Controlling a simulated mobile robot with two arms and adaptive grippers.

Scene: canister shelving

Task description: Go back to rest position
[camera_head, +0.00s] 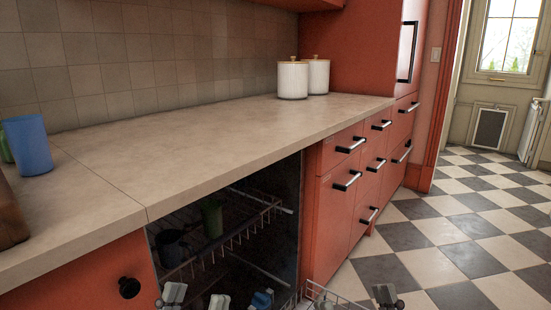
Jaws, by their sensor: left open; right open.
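My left gripper (172,294) shows at the bottom edge of the head view, in front of the open dishwasher. Only its tip is in frame, with nothing seen held in it. My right gripper (386,296) shows at the bottom edge further right, over the checkered floor. Only its tip is in frame too, and it looks empty. Both are open and apart from the counter. Two white ribbed canisters with wooden lids, a front one (292,81) and a rear one (319,77), stand upright side by side at the counter's far end.
The beige counter (210,130) is mostly clear. A blue cup (28,146) stands at its left. The open dishwasher (280,225) holds a green cup (212,218) and other dishes. Red drawers (335,200) with protruding handles stand right of it. Checkered floor (440,235) is free at right.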

